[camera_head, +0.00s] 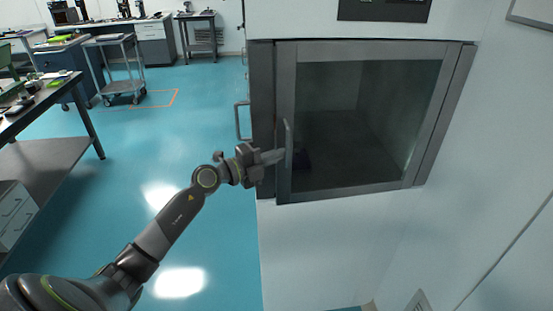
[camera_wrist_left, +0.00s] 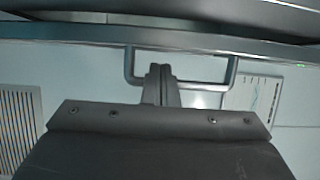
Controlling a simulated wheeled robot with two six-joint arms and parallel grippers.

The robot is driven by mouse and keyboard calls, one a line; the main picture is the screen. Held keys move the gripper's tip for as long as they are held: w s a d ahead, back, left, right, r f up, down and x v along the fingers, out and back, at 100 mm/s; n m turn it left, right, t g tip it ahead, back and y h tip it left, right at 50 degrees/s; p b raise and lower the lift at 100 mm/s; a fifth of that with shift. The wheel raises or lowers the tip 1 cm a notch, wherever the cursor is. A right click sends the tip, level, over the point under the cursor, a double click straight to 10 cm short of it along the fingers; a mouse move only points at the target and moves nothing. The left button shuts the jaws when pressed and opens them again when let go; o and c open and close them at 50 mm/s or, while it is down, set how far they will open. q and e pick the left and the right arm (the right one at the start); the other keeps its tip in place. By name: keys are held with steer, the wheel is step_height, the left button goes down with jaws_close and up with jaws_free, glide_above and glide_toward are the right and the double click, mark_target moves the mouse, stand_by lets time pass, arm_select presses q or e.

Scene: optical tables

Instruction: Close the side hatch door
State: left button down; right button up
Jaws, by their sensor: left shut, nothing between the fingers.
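The side hatch door (camera_head: 287,80) is a glazed panel with a grey frame, set in a white wall. It looks slightly ajar, with its left edge standing out from the surrounding frame (camera_head: 262,85). Its upright bar handle (camera_head: 288,146) is on the left edge. My left gripper (camera_head: 279,156) is shut and empty, with its fingertips at the handle. In the left wrist view, the shut fingers (camera_wrist_left: 160,72) overlap the U-shaped handle (camera_wrist_left: 205,85); I cannot tell whether they touch it. My right gripper is not in view.
Another handle (camera_head: 241,121) projects left of the hatch. A dark workbench (camera_head: 45,165) stands at the left and a wheeled cart (camera_head: 118,72) behind it. The blue floor (camera_head: 150,140) between the bench and the hatch is clear.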

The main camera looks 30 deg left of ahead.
arm_select(q)
steer(key=b+v, duration=0.5)
steer(key=v, duration=0.7)
steer(key=shift+f, duration=0.1)
